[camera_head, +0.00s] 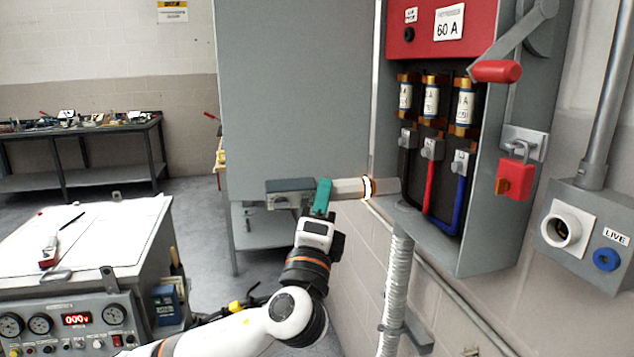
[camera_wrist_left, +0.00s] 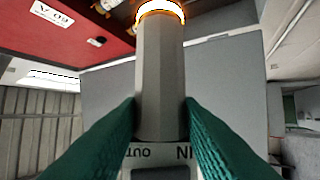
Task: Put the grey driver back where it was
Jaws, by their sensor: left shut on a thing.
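The grey driver (camera_head: 348,188) is in my left gripper (camera_head: 322,196), held level in front of the grey cabinet. Its pale grey body points right, with a glowing ring (camera_head: 367,187) near the tip, close to the open fuse box. A darker grey block (camera_head: 290,192) shows at its left end. In the left wrist view the teal fingers (camera_wrist_left: 160,118) are shut on both sides of the driver's faceted grey body (camera_wrist_left: 160,75); the glowing ring is at the top, and OUT and IN lettering shows behind the body. My right gripper is out of view.
The fuse box (camera_head: 480,245) with its red lever handle (camera_head: 497,71) and red padlock (camera_head: 515,177) hangs on the right wall. A conduit (camera_head: 396,290) runs below it. A cart (camera_head: 120,235) with a white top stands at left; a workbench (camera_head: 80,130) is behind.

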